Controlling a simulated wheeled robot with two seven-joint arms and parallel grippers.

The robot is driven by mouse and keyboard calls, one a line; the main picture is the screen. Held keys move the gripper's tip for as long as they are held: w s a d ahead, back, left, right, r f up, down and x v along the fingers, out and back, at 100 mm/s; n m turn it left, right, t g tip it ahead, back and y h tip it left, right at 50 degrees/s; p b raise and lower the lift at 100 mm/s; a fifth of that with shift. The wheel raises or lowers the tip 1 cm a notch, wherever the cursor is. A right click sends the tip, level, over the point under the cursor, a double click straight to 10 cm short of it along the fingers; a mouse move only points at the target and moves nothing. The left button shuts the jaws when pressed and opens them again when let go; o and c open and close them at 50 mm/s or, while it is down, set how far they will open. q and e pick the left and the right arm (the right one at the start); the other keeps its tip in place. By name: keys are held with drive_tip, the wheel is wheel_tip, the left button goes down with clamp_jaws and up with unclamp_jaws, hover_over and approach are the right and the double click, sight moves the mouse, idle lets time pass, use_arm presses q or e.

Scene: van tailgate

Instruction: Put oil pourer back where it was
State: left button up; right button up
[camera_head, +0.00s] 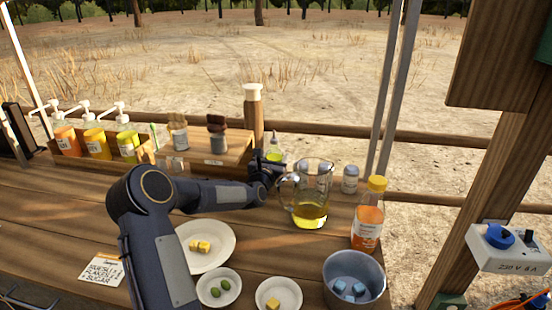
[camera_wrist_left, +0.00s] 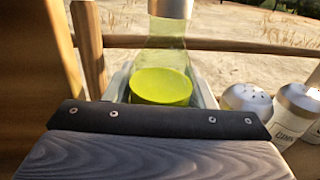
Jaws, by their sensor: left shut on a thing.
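The oil pourer (camera_head: 274,153) is a clear bottle with yellow-green oil inside and a metal top. In the head view it stands upright at the back of the wooden table, partly hidden by my left gripper (camera_head: 268,170). In the left wrist view the pourer (camera_wrist_left: 162,86) sits between the pads of my left gripper (camera_wrist_left: 160,95), which is shut on it. I cannot tell whether its base touches the table. My right gripper is in neither view.
A glass jug (camera_head: 309,214) with yellow liquid stands close right of the gripper, with shakers (camera_head: 350,180) behind it. A tall wooden mill (camera_head: 253,115) and brush rack (camera_head: 215,150) stand left. Right are an orange bottle (camera_head: 367,222) and metal pot (camera_head: 354,262); plates (camera_head: 220,258) lie in front.

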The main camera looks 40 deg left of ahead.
use_arm(q)
drive_tip(key=shift+r, duration=0.1)
drive_tip(key=o, duration=1.2)
drive_tip(key=shift+f, duration=0.2)
drive_tip(key=shift+c, duration=0.2)
drive_tip(key=shift+r, duration=0.25)
drive_tip(key=v, duration=1.2)
